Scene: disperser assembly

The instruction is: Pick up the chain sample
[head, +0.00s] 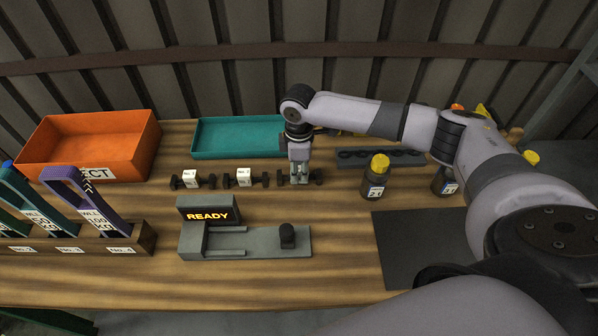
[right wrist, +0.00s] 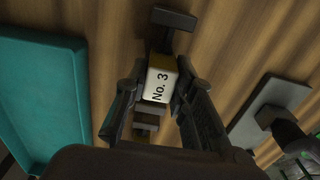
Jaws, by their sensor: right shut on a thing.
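My right gripper (head: 299,180) points down at the right end of a row of small dark samples with white labels. It is shut on the sample marked No. 3 (right wrist: 159,84), with one finger on each side of its label in the right wrist view. The sample's dark ends (head: 317,177) stick out past the fingers in the head view. I cannot tell whether it is clear of the table. Two similar samples, one at the left (head: 193,180) and one in the middle (head: 243,178), lie on the table. My left gripper is out of view.
A teal tray (head: 240,153) lies behind the row and an orange bin (head: 95,142) at the back left. A grey tester reading READY (head: 208,215) stands in front. Yellow-capped bottles (head: 376,180) stand to the right. A rack with coloured handles (head: 140,240) is front left.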

